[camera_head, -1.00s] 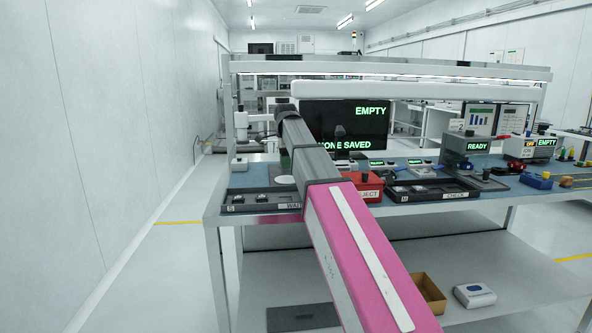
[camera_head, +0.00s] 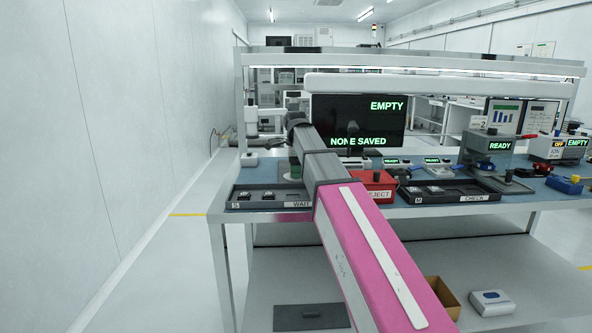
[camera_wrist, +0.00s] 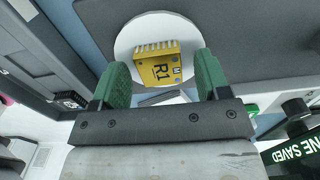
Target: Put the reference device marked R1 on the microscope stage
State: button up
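The yellow reference device marked R1 (camera_wrist: 160,68) shows in the wrist view over a round white plate (camera_wrist: 125,45), apparently lying on it. My gripper (camera_wrist: 162,62) has its two green fingers spread, one on each side of the device, with a visible gap on both sides. The gripper is open and holds nothing. In the head view my arm reaches over the bench's left part and the device is hidden. A white microscope-like instrument (camera_head: 264,118) stands at the bench's left rear. I cannot tell whether the round plate is its stage.
The WAIT tray (camera_head: 240,204) lies at the bench's left front. A red REJECT bin (camera_head: 378,179) and the CHECK tray (camera_head: 425,211) stand to the right of my arm. A monitor (camera_head: 385,108) reading EMPTY and NONE SAVED stands behind. A grey READY unit (camera_head: 485,160) is farther right.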

jog(key=shift+r, duration=0.15)
notch_tip(320, 180, up, 12)
dwell(0.6)
